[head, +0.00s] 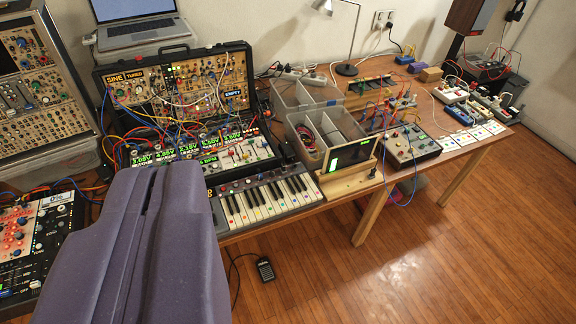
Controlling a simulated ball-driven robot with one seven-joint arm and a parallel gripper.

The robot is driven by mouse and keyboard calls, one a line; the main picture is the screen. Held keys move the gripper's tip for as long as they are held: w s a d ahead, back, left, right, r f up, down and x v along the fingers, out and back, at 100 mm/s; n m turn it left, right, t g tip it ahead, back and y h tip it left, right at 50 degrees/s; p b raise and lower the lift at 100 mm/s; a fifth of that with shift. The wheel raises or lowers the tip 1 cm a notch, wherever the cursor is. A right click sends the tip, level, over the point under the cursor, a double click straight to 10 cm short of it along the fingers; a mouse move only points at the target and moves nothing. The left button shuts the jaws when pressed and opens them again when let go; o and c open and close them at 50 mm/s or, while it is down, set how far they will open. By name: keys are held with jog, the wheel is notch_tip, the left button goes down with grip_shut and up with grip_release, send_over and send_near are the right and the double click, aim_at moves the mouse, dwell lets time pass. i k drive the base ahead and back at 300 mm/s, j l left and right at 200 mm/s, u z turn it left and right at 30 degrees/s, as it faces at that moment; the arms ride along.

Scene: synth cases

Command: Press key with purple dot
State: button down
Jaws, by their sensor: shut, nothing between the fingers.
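A small keyboard (270,205) with black and white keys sits at the table's front edge, right of centre-left in the head view. Its white keys carry small coloured dots near their front ends. The dots are too small to tell surely which one is purple. My gripper (153,178) fills the lower left as a large purple-grey body with a thin dark seam between its fingers. It is shut and empty. It appears left of the keyboard and hides part of the left end and what lies behind it.
A patched modular synth case (180,85) with many cables stands behind the keyboard. A small framed screen (349,155) and clear bins (310,130) stand to its right. A foot pedal (265,269) lies on the wooden floor, which is clear at the lower right.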

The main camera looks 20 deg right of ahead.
aim_at(304, 193)
jog(key=i+l, duration=0.1)
jog(key=i, duration=0.4)
jog(key=i+u, duration=0.15)
jog(key=i, duration=0.4)
jog(key=i+l, duration=0.2)
jog(key=i, duration=0.3)
jog(key=u, duration=0.05)
